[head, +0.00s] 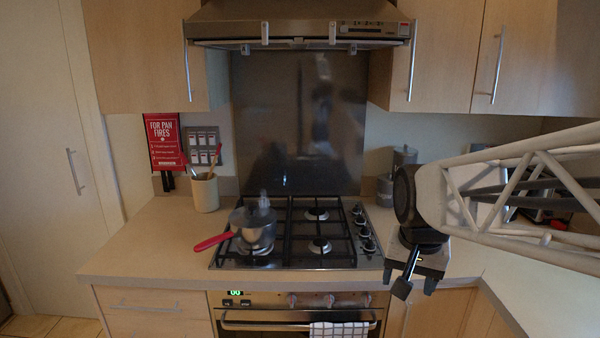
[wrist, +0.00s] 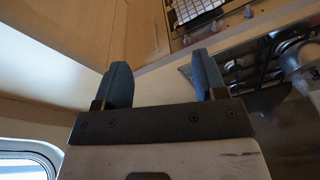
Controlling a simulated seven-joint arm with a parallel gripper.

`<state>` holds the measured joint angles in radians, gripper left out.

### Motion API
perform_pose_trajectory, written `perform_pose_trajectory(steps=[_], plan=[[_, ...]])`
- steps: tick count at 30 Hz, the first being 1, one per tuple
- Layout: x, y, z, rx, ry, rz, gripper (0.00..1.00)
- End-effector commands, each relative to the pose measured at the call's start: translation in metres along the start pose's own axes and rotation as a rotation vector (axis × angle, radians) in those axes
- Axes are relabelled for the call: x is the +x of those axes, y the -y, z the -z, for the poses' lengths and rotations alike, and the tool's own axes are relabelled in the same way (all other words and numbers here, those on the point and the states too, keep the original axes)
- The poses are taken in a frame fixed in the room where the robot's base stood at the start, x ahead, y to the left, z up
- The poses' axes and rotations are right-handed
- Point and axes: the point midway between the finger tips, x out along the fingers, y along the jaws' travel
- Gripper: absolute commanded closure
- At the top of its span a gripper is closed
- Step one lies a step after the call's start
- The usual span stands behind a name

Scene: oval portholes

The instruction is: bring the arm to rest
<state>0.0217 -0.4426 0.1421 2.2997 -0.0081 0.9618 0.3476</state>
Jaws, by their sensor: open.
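My gripper (head: 408,284) hangs at the end of my arm on the right of the head view, over the counter to the right of the hob. Its dark fingers point down towards the front edge of the counter. In the wrist view my gripper (wrist: 161,72) shows two blue-grey fingers standing apart, with nothing between them. It is open and empty. Whether the gripper touches the counter cannot be told.
A pot (head: 252,233) with a red handle stands on the left of the gas hob (head: 322,227). A utensil jar (head: 205,193) stands on the left counter. A checked towel (head: 338,331) hangs on the oven handle. An extractor hood (head: 300,22) is above.

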Motion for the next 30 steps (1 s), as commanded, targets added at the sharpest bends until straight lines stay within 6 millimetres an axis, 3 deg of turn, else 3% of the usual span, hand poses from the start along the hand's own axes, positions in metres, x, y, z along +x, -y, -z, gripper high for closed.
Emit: perform_pose_trajectory(steps=[9, 15, 21, 30], plan=[[0.005, -0.027, -0.083, -0.221, -0.034, 0.009, 0.35], [0.012, -0.037, -0.115, -0.314, -0.048, 0.01, 0.35], [0.015, -0.041, -0.125, -0.346, -0.051, 0.01, 0.35], [0.015, -0.041, -0.125, -0.346, -0.051, 0.01, 0.35]])
